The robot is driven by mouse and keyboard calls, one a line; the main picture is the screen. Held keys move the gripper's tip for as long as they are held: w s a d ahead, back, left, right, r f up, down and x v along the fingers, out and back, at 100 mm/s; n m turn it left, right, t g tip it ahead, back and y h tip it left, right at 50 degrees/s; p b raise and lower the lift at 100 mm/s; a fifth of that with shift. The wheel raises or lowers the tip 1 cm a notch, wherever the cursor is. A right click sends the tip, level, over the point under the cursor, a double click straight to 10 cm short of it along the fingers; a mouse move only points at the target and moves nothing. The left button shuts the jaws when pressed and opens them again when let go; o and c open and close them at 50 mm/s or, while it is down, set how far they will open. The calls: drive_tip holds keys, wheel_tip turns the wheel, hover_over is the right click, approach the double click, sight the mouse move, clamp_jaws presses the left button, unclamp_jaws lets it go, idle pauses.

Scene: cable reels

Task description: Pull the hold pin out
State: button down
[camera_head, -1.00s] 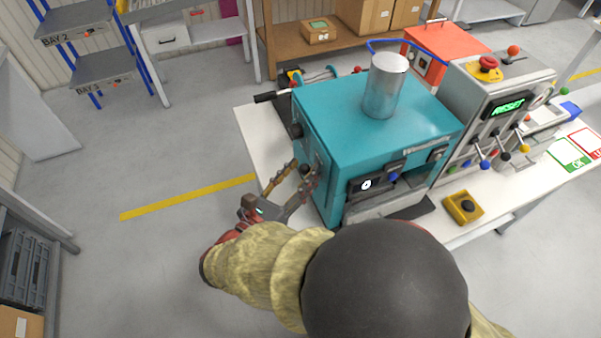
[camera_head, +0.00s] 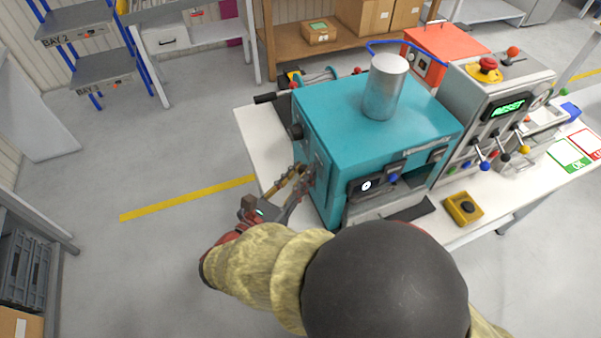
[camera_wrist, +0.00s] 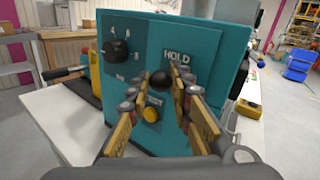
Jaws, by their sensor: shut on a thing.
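The teal machine (camera_head: 350,135) stands on a white table. In the wrist view its side panel (camera_wrist: 205,65) faces me, with a HOLD label above the round black knob of the hold pin (camera_wrist: 160,79). My gripper (camera_wrist: 155,92) is at this panel, its two fingers on either side of the knob and shut on it. In the head view my gripper (camera_head: 301,178) reaches the machine's left side, and the knob is hidden there. The pin's shaft is hidden behind the knob.
A metal cylinder (camera_head: 385,88) stands on top of the machine. The floor left of the table is clear.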

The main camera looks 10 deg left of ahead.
idle(0.4)
drive_tip(key=a+p, duration=0.1)
drive_tip(key=s+a+p, duration=0.1)
drive_tip(key=shift+s+a, duration=0.3)
drive_tip(key=shift+a, duration=0.1)
drive_tip(key=c, duration=1.6)
unclamp_jaws()
drive_tip(key=shift+s, duration=0.1)
drive_tip(key=v, duration=0.7)
drive_tip(key=shift+s+a, duration=0.2)
